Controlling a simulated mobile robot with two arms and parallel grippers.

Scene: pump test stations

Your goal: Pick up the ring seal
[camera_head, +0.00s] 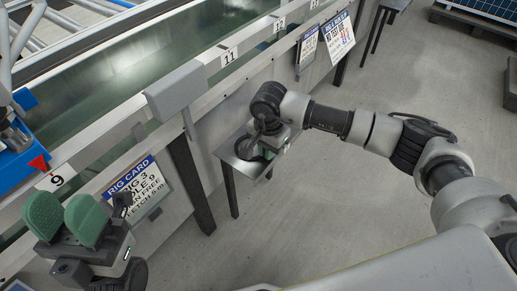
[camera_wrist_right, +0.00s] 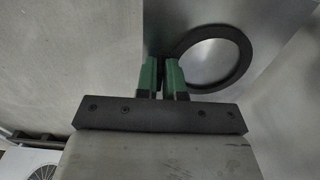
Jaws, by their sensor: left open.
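The ring seal (camera_wrist_right: 245,52) is a flat dark ring in the right wrist view, over a grey metal plate (camera_wrist_right: 275,20). My right gripper (camera_wrist_right: 162,75) has its two green fingers close together at the ring's left rim. Dark rim fills the narrow gap between them, and the right finger hides part of the ring. In the head view my right gripper (camera_head: 262,142) is low over the small metal stand, with the dark ring (camera_head: 247,149) partly hidden beneath it. My left gripper (camera_head: 65,218) is open and empty at the lower left, its green pads apart.
The small stand (camera_head: 225,152) stands on dark legs beside the long bench (camera_head: 205,92) with its green channel. A rig card (camera_head: 140,190) hangs on the bench front, and further signs (camera_head: 338,38) hang farther along. The floor (camera_head: 330,200) right of the stand is clear.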

